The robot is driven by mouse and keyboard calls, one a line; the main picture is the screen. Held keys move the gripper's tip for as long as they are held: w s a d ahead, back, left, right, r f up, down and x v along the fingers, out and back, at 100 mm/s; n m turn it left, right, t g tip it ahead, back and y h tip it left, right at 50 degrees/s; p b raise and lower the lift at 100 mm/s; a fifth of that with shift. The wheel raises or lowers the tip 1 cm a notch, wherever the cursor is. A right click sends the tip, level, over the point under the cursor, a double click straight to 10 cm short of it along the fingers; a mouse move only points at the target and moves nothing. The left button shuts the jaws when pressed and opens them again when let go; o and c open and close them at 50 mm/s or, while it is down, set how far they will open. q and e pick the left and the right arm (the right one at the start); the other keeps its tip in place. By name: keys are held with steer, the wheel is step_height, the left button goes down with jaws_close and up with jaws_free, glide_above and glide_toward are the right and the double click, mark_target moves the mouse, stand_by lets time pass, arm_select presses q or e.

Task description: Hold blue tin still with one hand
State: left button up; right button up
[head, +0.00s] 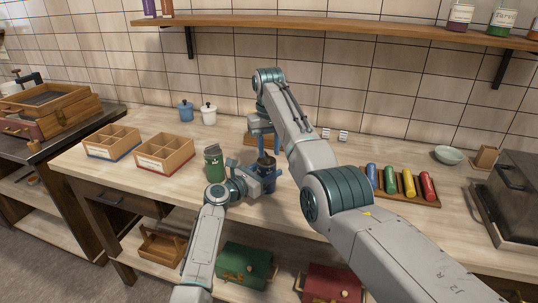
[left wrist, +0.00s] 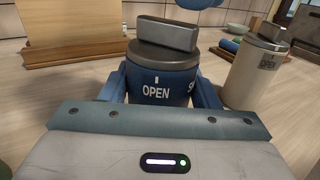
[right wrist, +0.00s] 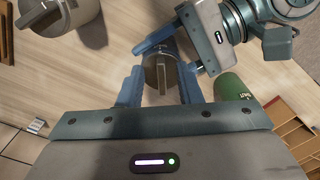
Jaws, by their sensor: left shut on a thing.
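The blue tin (head: 267,179) stands on the wooden counter, upright. In the left wrist view the blue tin (left wrist: 158,88) has a grey lid with a raised bar, and "OPEN" faces me. My left gripper (head: 259,172) is shut on the tin's sides. My right gripper (head: 265,148) is above the tin, pointing down. In the right wrist view the right gripper (right wrist: 160,78) is open, with its fingers apart on either side of the lid (right wrist: 161,76). It does not appear to touch the lid.
A green tin (head: 214,165) stands left of the blue one. A pale tin (left wrist: 255,70) is on the other side. Two divided boxes (head: 164,154) sit at the left. A tray of coloured rollers (head: 432,203) lies at the right. A shelf (head: 350,27) runs above.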

mark_target(269, 159)
step_height(269, 159, up, 9)
stand_by(0.3)
steer(key=shift+r, duration=0.1)
arm_select(q)
steer(key=o, duration=1.2)
steer(key=v, duration=1.2)
